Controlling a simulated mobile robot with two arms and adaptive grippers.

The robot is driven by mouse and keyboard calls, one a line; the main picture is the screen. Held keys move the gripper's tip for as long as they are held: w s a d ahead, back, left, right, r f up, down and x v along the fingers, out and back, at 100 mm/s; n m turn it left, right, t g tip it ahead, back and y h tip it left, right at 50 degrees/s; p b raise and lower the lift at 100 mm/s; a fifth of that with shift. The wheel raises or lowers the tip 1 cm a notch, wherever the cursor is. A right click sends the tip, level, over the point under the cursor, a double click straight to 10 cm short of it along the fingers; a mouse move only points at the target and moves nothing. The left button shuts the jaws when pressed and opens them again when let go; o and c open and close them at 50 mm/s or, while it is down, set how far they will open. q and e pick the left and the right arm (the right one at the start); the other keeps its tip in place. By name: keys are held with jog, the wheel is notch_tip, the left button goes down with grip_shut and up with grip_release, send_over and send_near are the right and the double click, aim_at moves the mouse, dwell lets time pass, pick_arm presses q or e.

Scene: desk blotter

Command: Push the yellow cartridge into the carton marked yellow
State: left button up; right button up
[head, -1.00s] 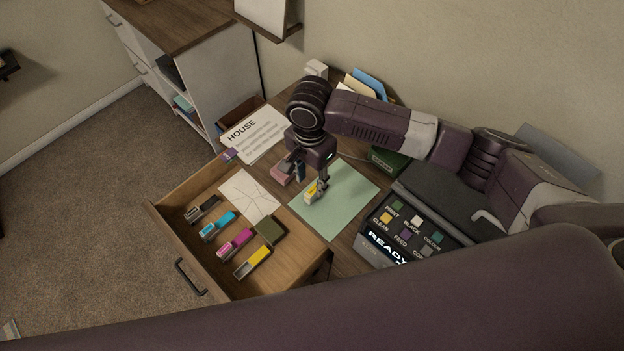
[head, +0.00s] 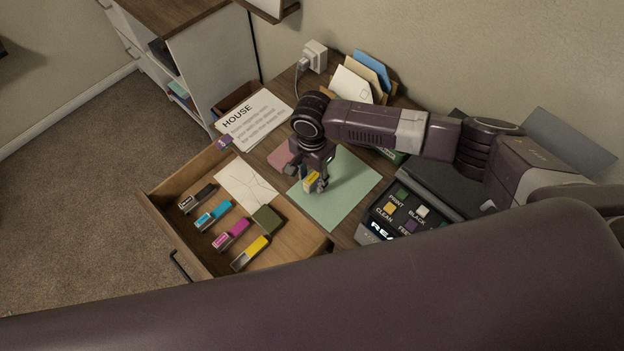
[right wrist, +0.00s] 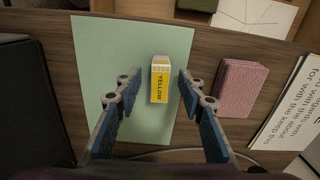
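A small yellow box (right wrist: 159,82) printed YELLOW, with a pale end, lies on the green mat (right wrist: 100,50). In the head view the box (head: 311,183) is partly covered by my right gripper (head: 316,184). In the right wrist view my right gripper (right wrist: 156,90) is open, its fingers on either side of the box with a gap on each side. A longer yellow piece with a grey end (head: 250,252) lies in the open drawer. I cannot tell for certain which one is cartridge or carton. My left gripper is not in view.
The open drawer (head: 205,255) also holds black (head: 197,199), cyan (head: 213,215) and magenta (head: 232,235) pieces and a dark green block (head: 267,219). A pink pad (right wrist: 240,88) and the HOUSE sheet (head: 255,122) lie beside the mat. A dark printer (head: 385,220) stands right.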

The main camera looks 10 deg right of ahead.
jog(key=shift+f, duration=0.2)
jog(key=c, duration=0.9)
grip_shut()
jog(key=shift+r, duration=0.15)
